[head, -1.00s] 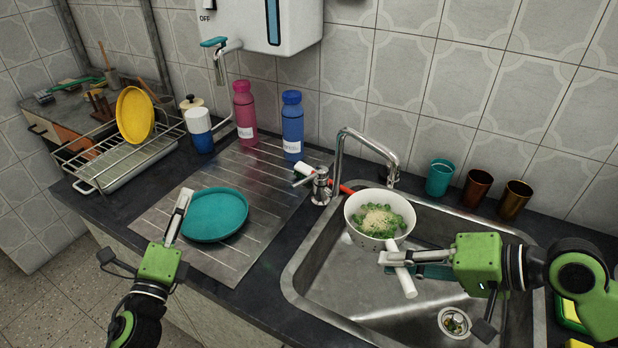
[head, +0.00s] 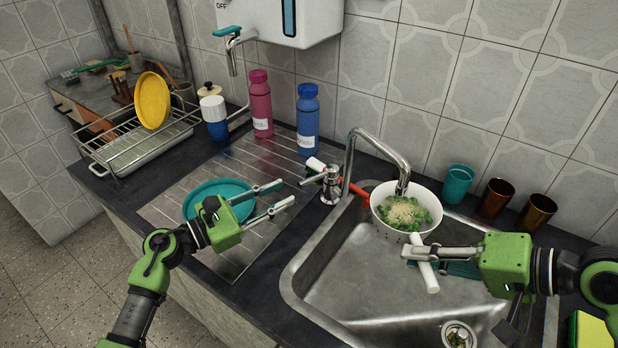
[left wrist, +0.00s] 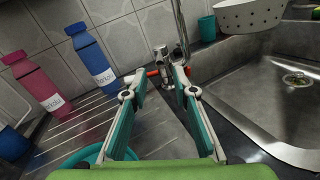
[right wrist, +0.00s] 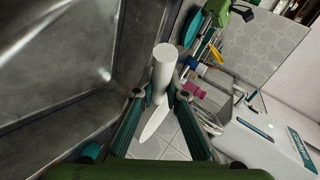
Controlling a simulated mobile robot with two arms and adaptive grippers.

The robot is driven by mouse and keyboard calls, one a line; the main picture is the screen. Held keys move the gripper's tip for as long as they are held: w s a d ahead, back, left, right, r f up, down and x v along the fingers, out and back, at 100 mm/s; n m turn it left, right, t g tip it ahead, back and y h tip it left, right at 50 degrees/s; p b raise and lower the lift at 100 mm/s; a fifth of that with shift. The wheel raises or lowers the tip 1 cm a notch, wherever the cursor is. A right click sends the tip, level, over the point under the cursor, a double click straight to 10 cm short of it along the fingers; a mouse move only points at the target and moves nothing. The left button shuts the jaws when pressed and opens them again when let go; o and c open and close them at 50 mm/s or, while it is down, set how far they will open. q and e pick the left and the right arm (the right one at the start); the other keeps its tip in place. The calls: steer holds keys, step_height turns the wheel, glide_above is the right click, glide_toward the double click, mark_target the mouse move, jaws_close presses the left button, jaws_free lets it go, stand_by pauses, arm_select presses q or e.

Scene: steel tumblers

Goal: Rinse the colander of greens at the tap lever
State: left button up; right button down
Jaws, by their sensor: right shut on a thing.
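The white colander (head: 378,215) holds greens with a pale heap on top (head: 405,212). It hangs over the sink, its bowl under the spout (head: 402,185); I see no water running. My right gripper (head: 410,256) is shut on the colander's white handle (head: 428,275), which also shows between the fingers in the right wrist view (right wrist: 165,68). The metal tap lever (head: 312,179) sticks out left from the tap body (head: 330,187). My left gripper (head: 286,194) is open and empty, its fingertips apart from the lever on its near left side. The left wrist view shows the tap (left wrist: 163,53) ahead.
A red-handled thing with a white end (head: 316,164) lies behind the tap. A teal plate (head: 190,205) is on the drainboard below my left gripper. Pink (head: 261,105) and blue (head: 307,120) bottles stand behind. Several tumblers (head: 495,197) line the sink's back right.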

arm_select(q)
steer(key=p, duration=0.1)
glide_toward(327, 172)
steer(key=x, duration=0.4)
steer(key=shift+w+d+f, duration=0.1)
steer(key=shift+w+d, duration=0.15)
steer(key=shift+w, duration=0.05)
jaws_close()
